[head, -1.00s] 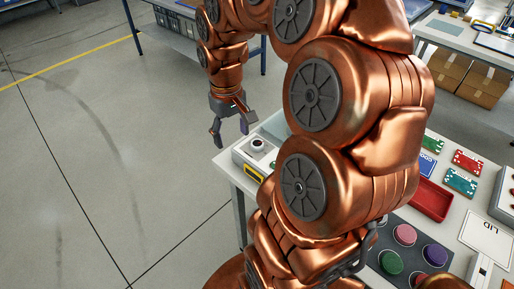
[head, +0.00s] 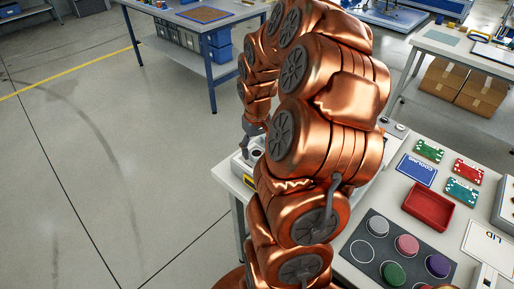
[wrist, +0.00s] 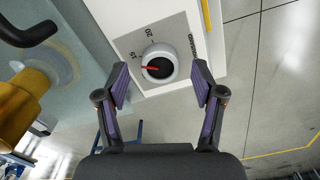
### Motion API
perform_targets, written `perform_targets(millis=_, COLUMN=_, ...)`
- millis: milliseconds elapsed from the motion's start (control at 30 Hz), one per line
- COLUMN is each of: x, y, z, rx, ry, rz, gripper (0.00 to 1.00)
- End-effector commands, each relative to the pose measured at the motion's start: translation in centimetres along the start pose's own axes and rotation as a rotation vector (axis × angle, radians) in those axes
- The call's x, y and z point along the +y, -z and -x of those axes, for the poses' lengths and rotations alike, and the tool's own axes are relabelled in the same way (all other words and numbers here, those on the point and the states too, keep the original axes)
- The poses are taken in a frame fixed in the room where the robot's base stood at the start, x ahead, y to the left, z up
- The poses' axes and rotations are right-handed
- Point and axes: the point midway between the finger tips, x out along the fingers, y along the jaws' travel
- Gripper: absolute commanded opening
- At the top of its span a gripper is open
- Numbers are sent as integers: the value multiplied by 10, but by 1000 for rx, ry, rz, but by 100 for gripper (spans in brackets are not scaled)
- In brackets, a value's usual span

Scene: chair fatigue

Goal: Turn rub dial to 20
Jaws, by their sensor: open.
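The rub dial (wrist: 159,64) is a round white knob with a dark top and a red pointer. It sits on a grey scale plate (wrist: 178,36) with the marks 15 and 20 readable. The red pointer points left in the wrist view, toward the 15 side and away from the 20. My gripper (wrist: 161,76) is open, with one purple-padded finger on each side of the dial and gaps between. In the head view the dial (head: 256,153) shows small on the table corner.
The white table (head: 400,150) holds a red tray (head: 428,206), a blue card (head: 416,170), circuit boards and a dark panel of coloured discs (head: 378,266). In the wrist view a yellow part (wrist: 28,105) and a black handle (wrist: 28,34) are at left. Open floor lies left.

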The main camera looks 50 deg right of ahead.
Motion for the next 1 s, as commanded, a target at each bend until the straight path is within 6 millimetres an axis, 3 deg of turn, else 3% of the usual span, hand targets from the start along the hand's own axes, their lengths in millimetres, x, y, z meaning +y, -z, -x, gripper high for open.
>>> perform_targets(millis=200, x=0, y=0, z=-12, rx=1, ry=1, rz=-1, gripper=68)
perform_targets(millis=467, x=0, y=1, z=-13, rx=2, ry=1, rz=-1, gripper=68)
perform_targets(millis=1000, x=0, y=1, z=-13, rx=2, ry=1, rz=-1, gripper=14)
